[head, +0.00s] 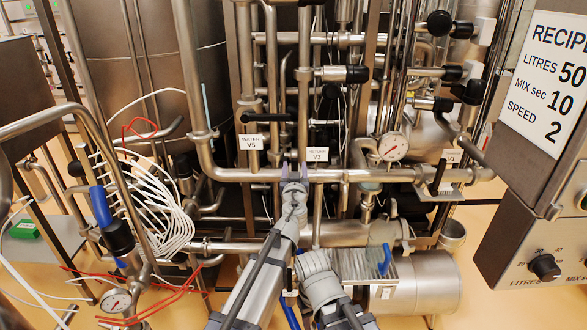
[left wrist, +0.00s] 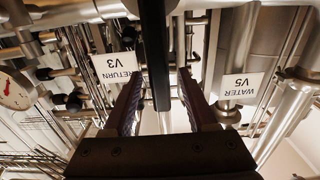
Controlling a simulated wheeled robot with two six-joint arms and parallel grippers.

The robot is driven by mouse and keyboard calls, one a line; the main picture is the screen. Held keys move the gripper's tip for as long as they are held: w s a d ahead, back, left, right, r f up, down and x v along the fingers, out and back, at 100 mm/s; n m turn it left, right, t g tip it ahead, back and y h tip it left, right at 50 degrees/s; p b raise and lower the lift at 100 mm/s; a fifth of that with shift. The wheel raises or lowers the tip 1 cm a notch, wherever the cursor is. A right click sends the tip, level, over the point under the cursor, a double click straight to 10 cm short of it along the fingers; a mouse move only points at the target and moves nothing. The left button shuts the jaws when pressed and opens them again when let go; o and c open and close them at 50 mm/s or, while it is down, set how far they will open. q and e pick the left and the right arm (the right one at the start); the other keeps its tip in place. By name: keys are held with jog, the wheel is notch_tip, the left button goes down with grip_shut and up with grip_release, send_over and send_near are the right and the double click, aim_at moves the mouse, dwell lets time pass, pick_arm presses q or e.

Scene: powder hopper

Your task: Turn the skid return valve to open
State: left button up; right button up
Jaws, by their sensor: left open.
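The white RETURN V3 tag (head: 318,154) hangs on the pipework in the middle of the head view. It also shows upside down in the left wrist view (left wrist: 115,67). My left gripper (head: 293,170) is open, with its fingertips at the horizontal pipe just left of this tag. In the left wrist view a black bar (left wrist: 155,60), which looks like a valve lever, runs between the two open fingers (left wrist: 157,90). I cannot tell whether either finger touches it. The valve body is mostly hidden.
The WATER V5 tag (head: 250,142) hangs close to the left, below a black horizontal lever (head: 264,117). A round gauge (head: 393,146) is to the right. Dense pipes surround the gripper. A recipe panel (head: 548,70) stands at the far right.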

pick_arm(q)
jog(key=shift+c, duration=0.2)
grip_shut()
dwell(1.1)
